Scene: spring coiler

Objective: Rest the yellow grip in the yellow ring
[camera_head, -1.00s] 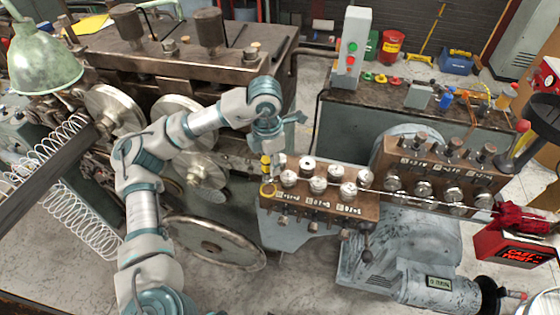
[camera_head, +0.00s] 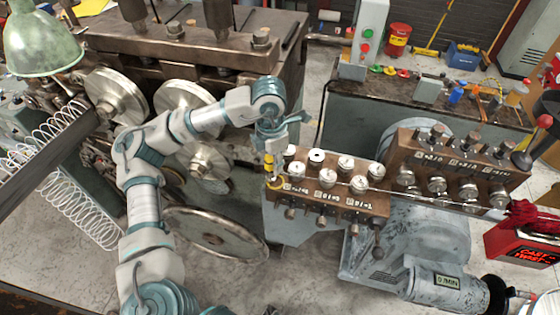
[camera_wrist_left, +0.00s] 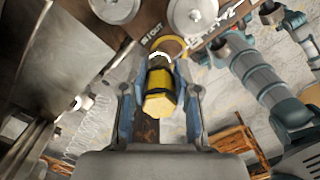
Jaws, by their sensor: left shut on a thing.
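My left gripper (camera_head: 272,152) is at the left end of the brown roller block, pointing down. It is shut on the yellow grip (camera_wrist_left: 160,98), a short yellow piece with a dark band, held between both fingers in the left wrist view. The grip also shows in the head view (camera_head: 268,161). The yellow ring (camera_head: 274,182) is at the block's left corner, just below the grip. In the left wrist view the ring (camera_wrist_left: 172,45) is just beyond the grip's far end and partly hidden. I cannot tell whether they touch. My right gripper is not in view.
The brown roller block (camera_head: 335,204) carries several metal rollers and stands right beside the gripper. A second roller block (camera_head: 460,175) is to its right, with a thin wire running across. A large handwheel (camera_head: 215,232) is below left. A coiled spring (camera_head: 80,205) hangs at the left.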

